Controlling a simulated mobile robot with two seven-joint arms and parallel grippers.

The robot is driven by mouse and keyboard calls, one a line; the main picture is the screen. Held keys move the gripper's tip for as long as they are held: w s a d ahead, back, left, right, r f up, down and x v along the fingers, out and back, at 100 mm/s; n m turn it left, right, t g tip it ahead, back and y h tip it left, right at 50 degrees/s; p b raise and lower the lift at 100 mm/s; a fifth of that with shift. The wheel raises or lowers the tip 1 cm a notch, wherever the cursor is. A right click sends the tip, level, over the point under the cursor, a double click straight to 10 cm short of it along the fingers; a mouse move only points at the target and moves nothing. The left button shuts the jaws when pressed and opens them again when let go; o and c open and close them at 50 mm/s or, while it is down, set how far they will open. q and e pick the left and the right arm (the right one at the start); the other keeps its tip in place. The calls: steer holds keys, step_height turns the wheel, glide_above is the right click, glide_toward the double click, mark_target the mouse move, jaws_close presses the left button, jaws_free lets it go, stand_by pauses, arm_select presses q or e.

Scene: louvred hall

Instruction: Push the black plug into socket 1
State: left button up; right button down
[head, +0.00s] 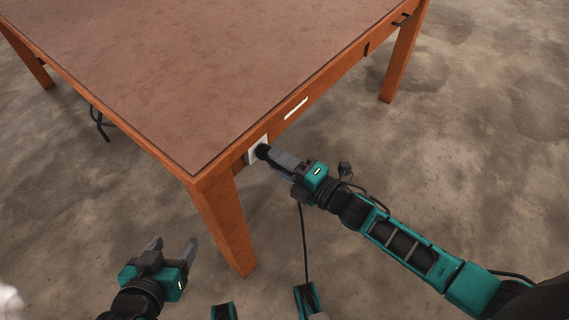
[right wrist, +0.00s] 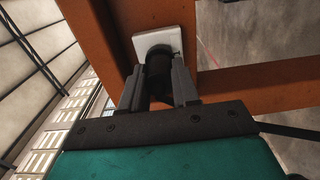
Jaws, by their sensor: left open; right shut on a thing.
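The black plug (right wrist: 159,76) is between the fingers of my right gripper (right wrist: 160,88), which is shut on it. In the head view the plug (head: 263,151) shows as a dark end at my right gripper (head: 276,158). The plug's front is at the white socket plate (head: 251,156) on the table's side rail. In the right wrist view the socket plate (right wrist: 186,42) is right behind the plug. I cannot tell how deep the plug sits, and no socket number is readable. My left gripper (head: 172,246) is open and empty, low and left of the near table leg.
The wooden table (head: 230,65) has a bare brown top. Its near leg (head: 224,226) stands between my two grippers. A pale strip (head: 296,108) is on the rail right of the socket plate. A dark cable (head: 304,240) hangs below my right gripper. The concrete floor around is clear.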

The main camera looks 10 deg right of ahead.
steer(key=shift+w+a, duration=0.1)
steer(key=shift+w, duration=0.05)
steer(key=c, duration=0.8)
jaws_free()
steer(key=shift+o, duration=0.2)
steer(key=p+v, duration=0.2)
steer(key=v, duration=0.5)
